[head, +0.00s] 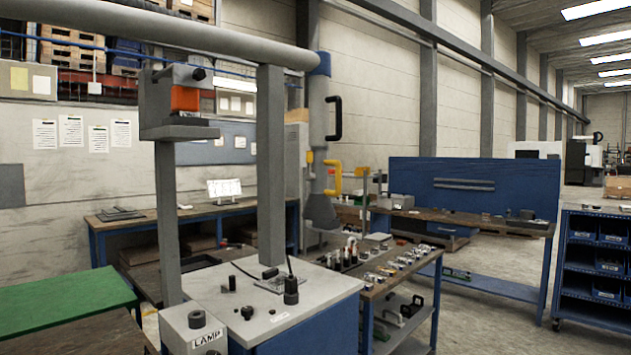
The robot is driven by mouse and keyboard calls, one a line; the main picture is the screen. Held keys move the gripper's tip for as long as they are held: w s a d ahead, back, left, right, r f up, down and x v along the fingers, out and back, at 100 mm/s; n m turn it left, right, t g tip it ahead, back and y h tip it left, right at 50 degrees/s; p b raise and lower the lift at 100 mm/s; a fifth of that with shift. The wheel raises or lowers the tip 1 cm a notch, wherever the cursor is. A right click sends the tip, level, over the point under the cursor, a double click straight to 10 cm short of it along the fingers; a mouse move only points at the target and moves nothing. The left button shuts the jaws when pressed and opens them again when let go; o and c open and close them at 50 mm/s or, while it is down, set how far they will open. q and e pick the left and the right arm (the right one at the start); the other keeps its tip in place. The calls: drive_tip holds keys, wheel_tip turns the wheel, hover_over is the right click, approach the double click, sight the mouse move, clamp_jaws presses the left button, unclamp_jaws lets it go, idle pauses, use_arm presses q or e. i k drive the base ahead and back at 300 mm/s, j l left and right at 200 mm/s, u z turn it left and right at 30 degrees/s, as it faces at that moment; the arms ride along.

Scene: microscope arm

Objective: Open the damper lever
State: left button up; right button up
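A grey vertical duct (318,108) hangs from the overhead pipe (170,32), with a blue collar (322,64) at the top and a flared grey hood (321,212) at the bottom. A yellow handle-like lever (336,178) sticks out to the right of the duct above the hood. A small yellow piece (309,157) shows on the duct's left side. A black D-shaped handle (337,118) is higher up on the right side. No label shows which part is the damper lever, and its open or closed position cannot be told. Neither gripper is in view.
A bench with a white top (330,284) stands in front of the duct, with posts rising from it. A lamp-labelled box (190,325) is at its near left corner. A cart (378,291) with small parts stands right of it. Open floor (500,325) lies at right.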

sight(310, 175)
drive_tip(key=u, duration=0.55)
drive_tip(key=i+l+u, duration=0.2)
drive_tip(key=l+u, duration=0.2)
drive_tip(key=i+l+u, duration=0.15)
drive_tip(key=l+u, duration=0.25)
drive_tip(key=i+l+u, duration=0.15)
drive_tip(key=l, duration=0.3)
drive_tip(key=l+u, duration=0.15)
drive_tip(key=l, duration=0.75)
drive_tip(key=i+l, duration=0.15)
drive_tip(key=l, duration=0.3)
drive_tip(key=u, duration=0.05)
